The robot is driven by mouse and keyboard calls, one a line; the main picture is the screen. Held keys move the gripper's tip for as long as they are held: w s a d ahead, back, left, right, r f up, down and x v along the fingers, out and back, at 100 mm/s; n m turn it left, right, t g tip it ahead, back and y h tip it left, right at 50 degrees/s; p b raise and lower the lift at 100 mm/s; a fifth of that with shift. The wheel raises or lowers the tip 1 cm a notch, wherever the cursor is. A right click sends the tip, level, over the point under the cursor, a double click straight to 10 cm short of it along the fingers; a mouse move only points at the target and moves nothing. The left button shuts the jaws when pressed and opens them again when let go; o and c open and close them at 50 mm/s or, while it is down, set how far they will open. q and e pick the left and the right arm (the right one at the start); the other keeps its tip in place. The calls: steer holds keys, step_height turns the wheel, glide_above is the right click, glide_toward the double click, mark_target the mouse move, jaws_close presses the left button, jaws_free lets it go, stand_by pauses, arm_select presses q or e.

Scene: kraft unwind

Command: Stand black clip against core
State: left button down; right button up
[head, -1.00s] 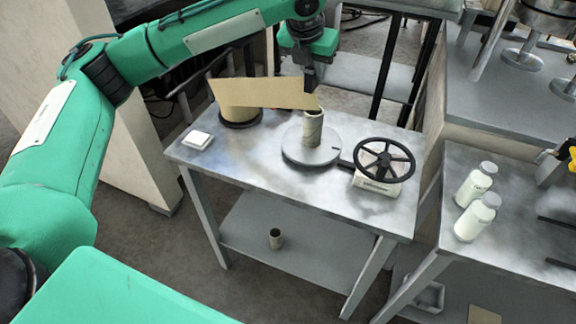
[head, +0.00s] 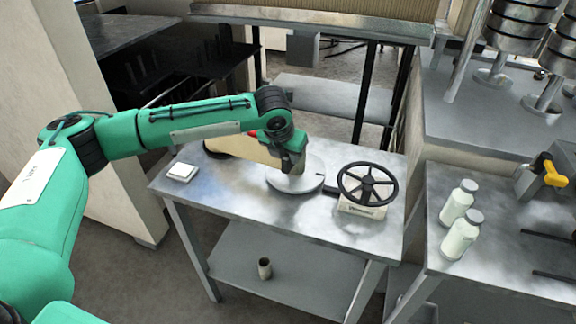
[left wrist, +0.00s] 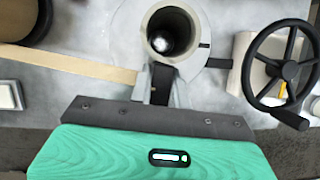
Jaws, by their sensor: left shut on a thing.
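The core (left wrist: 172,32) is a grey-brown upright tube on a round grey disc (head: 283,184); in the head view my arm hides it. A kraft paper strip (head: 252,150) runs from the left towards the core, and it also shows in the left wrist view (left wrist: 75,66). My left gripper (head: 294,168) is low beside the core, on its near side in the left wrist view (left wrist: 161,82). It is shut on a dark piece, apparently the black clip (left wrist: 162,77), beside the strip's end and the tube wall. Whether the clip touches the core I cannot tell. My right gripper is out of view.
A black handwheel (head: 368,184) stands right of the disc, with a dark bar between them. A white block (head: 182,172) lies at the table's left. Two white bottles (head: 459,219) stand on the right-hand table. The metal table's (head: 225,205) front is clear.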

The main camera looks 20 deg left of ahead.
mark_target(288, 167)
arm_select(q)
step_height(288, 167, down, 4)
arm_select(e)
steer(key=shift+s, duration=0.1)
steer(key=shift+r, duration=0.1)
arm_select(q)
steer(key=c, duration=1.8)
jaws_free()
steer(key=shift+f, duration=0.1)
steer(key=o, duration=0.5)
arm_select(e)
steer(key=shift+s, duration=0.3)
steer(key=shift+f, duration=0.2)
